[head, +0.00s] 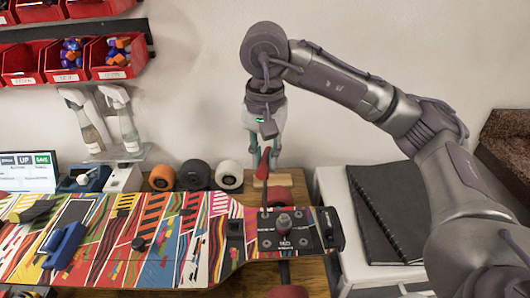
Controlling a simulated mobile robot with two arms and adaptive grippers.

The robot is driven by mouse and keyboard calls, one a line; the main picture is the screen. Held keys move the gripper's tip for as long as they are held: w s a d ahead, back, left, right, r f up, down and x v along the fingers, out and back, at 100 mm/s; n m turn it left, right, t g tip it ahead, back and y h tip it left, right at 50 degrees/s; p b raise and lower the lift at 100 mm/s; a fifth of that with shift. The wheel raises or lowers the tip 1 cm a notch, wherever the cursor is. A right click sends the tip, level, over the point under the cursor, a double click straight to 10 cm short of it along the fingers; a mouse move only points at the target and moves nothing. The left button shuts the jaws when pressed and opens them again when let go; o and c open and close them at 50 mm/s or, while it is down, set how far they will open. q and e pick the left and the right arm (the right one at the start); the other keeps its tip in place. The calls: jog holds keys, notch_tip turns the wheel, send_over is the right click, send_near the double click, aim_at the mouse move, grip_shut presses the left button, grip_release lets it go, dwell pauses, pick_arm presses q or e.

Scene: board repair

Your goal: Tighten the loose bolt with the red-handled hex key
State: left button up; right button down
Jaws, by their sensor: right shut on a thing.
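The red-handled hex key (264,164) is upright, handle up and its thin shaft pointing down. My right gripper (265,150) points down from above and is shut on its red handle. The shaft's lower end is over the far left part of the dark metal truck plate (284,232) on the board's right end. I cannot tell whether the tip sits in a bolt. Several small bolts show on the plate, and I cannot tell which is loose. My left gripper is not in view.
The colourful skateboard deck (150,243) lies across the bench. Loose wheels (229,175) stand behind it. Spray bottles (122,118) and red bins (118,56) are at the back left. A black notebook (385,215) lies on a white surface at right.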

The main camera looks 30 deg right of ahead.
jog(key=shift+f, duration=0.15)
dwell(0.4)
jog(key=m, duration=0.4)
jog(key=shift+m, duration=2)
